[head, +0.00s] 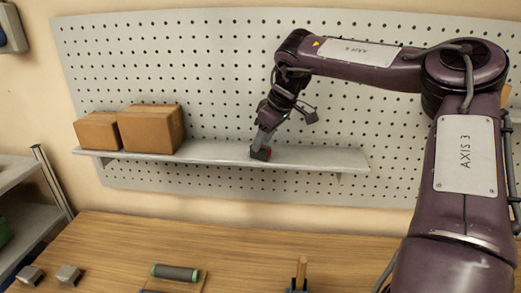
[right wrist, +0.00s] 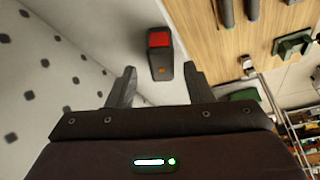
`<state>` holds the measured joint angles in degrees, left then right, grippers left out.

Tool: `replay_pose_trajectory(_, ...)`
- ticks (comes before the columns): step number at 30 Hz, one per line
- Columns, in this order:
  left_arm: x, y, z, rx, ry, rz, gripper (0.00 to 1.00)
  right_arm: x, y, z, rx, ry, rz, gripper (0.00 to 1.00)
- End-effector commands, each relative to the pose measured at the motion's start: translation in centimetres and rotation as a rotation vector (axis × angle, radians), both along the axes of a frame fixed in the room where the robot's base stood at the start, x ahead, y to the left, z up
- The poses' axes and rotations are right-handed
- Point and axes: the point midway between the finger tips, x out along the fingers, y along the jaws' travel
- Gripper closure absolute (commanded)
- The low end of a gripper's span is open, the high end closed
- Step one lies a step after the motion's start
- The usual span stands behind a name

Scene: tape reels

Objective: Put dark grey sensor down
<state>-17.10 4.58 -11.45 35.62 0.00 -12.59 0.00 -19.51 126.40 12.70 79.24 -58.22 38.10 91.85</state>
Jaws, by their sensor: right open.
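The dark grey sensor (head: 261,154) with a red face rests on the grey wall shelf (head: 318,157), near the middle of its length. In the right wrist view the sensor (right wrist: 161,66) shows its red patch and a small orange mark. My right gripper (head: 264,142) is directly at the sensor, its fingers pointing down to the shelf. In the right wrist view the gripper (right wrist: 160,73) is open, with a fingertip on each side of the sensor's near end and a visible gap on both sides. My left gripper is not in view.
Two cardboard boxes (head: 151,128) stand on the shelf's left part. A pegboard (head: 220,70) is behind the shelf. Below is a wooden table (head: 230,243) with a green-ended dark roller (head: 175,273) and grey blocks (head: 68,275). The shelf right of the sensor is clear.

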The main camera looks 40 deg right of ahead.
Motion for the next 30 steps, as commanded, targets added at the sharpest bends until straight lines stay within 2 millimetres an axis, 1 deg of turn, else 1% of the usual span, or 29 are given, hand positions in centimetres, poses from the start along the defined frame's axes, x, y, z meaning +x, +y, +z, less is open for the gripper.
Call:
replay_pose_trajectory(1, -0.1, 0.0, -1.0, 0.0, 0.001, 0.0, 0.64, -0.3, -0.1, 0.8, -0.004, -0.006, 0.0, 0.53)
replay_pose_trajectory(3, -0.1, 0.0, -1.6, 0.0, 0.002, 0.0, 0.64, -0.9, -0.3, 2.4, -0.004, -0.006, -0.001, 0.53)
replay_pose_trajectory(7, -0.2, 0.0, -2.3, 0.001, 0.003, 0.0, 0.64, -2.0, -0.6, 4.9, -0.005, -0.004, -0.001, 0.53)
replay_pose_trajectory(12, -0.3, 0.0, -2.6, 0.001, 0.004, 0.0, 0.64, -2.9, -0.9, 7.2, -0.001, -0.001, -0.001, 0.53)
replay_pose_trajectory(15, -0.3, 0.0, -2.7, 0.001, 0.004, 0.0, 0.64, -3.2, -0.9, 7.9, -0.002, -0.001, 0.0, 0.53)
replay_pose_trajectory(18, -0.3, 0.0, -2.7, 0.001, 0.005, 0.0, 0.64, -3.3, -0.9, 8.2, 0.0, 0.0, 0.001, 0.53)
replay_pose_trajectory(30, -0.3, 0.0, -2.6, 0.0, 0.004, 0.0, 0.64, -3.3, -0.9, 8.2, 0.0, 0.0, 0.001, 0.53)
